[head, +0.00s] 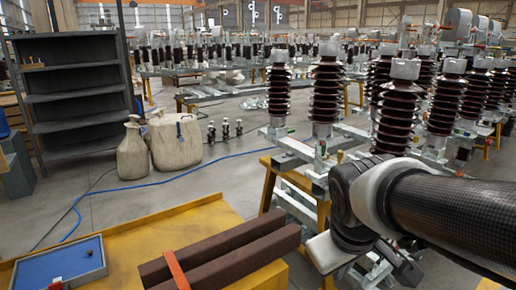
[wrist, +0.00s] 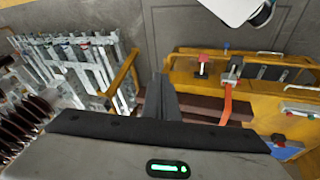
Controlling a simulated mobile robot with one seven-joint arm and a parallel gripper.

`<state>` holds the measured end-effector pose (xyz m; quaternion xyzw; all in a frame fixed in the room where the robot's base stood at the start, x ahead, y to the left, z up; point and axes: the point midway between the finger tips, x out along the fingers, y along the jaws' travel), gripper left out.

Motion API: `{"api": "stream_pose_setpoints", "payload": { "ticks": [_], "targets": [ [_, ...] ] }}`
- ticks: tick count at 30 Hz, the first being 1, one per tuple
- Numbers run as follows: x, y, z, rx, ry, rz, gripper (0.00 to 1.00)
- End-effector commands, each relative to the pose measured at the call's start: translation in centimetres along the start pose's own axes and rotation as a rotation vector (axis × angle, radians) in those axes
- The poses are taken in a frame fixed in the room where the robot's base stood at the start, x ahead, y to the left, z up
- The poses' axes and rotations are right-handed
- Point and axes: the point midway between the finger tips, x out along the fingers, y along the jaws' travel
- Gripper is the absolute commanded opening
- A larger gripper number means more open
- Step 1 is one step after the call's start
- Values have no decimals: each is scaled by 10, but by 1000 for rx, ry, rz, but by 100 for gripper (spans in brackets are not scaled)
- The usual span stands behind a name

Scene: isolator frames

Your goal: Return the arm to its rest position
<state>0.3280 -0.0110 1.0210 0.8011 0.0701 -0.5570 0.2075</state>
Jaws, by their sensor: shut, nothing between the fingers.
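My arm (head: 440,205) reaches in from the right of the head view, with a black woven link and a dark and white joint. It hangs in front of the insulator frames, beside the yellow bench. In the wrist view my gripper (wrist: 161,88) shows its dark fingers together, shut and empty, over the gap between the bench and a steel frame. The gripper body with a green light fills the bottom of that view. In the head view I cannot make out the fingertips clearly.
The yellow bench (head: 190,222) holds dark brown bars (head: 225,250), an orange strap (head: 176,270) and a blue tray (head: 60,268). Insulator frames (head: 325,95) with brown ribbed columns crowd the right. Grey shelves (head: 75,95) and beige sacks (head: 172,140) stand left. A blue hose (head: 140,186) crosses open floor.

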Motion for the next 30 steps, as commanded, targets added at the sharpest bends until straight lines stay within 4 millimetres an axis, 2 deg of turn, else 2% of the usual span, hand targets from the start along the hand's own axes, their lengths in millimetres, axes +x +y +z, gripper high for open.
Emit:
{"api": "stream_pose_setpoints", "payload": {
  "ticks": [3,11,13,20,27,30],
  "targets": [
    [-26,-3,12,159,53,-18,0],
    [-64,-19,34,433,140,-93,0],
    [-87,-13,27,440,136,-97,0],
    [-132,0,12,435,134,-95,0],
    [-202,20,-11,433,134,-94,0],
    [-225,26,-18,433,134,-94,0]
  ]
}}
